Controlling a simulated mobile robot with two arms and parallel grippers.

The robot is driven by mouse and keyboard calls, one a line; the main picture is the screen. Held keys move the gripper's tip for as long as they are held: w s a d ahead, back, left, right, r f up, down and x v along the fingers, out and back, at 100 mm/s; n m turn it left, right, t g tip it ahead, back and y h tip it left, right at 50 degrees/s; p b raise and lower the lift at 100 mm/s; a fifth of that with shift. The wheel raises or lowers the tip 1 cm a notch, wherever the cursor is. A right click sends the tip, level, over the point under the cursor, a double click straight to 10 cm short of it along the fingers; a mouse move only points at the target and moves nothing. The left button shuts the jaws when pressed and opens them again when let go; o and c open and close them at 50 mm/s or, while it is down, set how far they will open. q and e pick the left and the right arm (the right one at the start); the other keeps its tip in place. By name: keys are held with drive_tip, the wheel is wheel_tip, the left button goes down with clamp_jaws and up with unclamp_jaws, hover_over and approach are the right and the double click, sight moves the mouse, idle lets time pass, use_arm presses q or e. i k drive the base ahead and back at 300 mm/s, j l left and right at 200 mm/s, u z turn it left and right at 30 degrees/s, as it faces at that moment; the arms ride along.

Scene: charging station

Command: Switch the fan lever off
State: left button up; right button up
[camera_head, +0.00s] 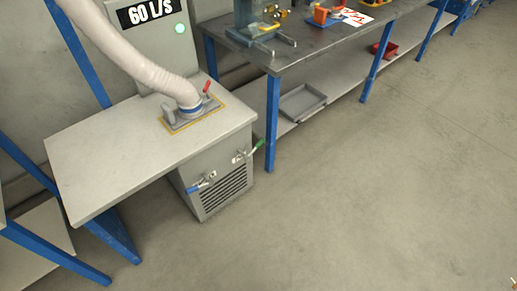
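A grey charging unit stands at the left, with a pale tabletop (110,160) and a vented cabinet (222,185) beneath it. A red-handled lever (207,88) stands up beside the hose connector on top. On the cabinet front are a blue-handled lever (196,188), pointing left, and a green-handled lever (257,147), pointing up and right. I cannot tell which is the fan lever. A display (150,12) reads "60 L/s", with a lit green light (180,29) below it.
A ribbed hose (130,58) runs down to the connector plate (195,114). A workbench (310,45) with tools and a lower shelf holding a grey tray (303,102) and a red bin (384,50) extends to the right. The concrete floor (390,190) in front is clear.

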sight(247, 157)
drive_tip(key=i+l, duration=0.2)
drive_tip(key=l, duration=0.15)
drive_tip(key=i+l+u, duration=0.1)
drive_tip(key=l, duration=0.3)
drive_tip(key=i+l, duration=0.4)
drive_tip(key=l, duration=0.35)
drive_tip(key=i+l+u, duration=0.1)
drive_tip(key=l, duration=0.25)
drive_tip(key=i+l, duration=0.25)
drive_tip(key=l, duration=0.15)
drive_tip(key=i+l+u, duration=0.1)
drive_tip(key=l, duration=0.3)
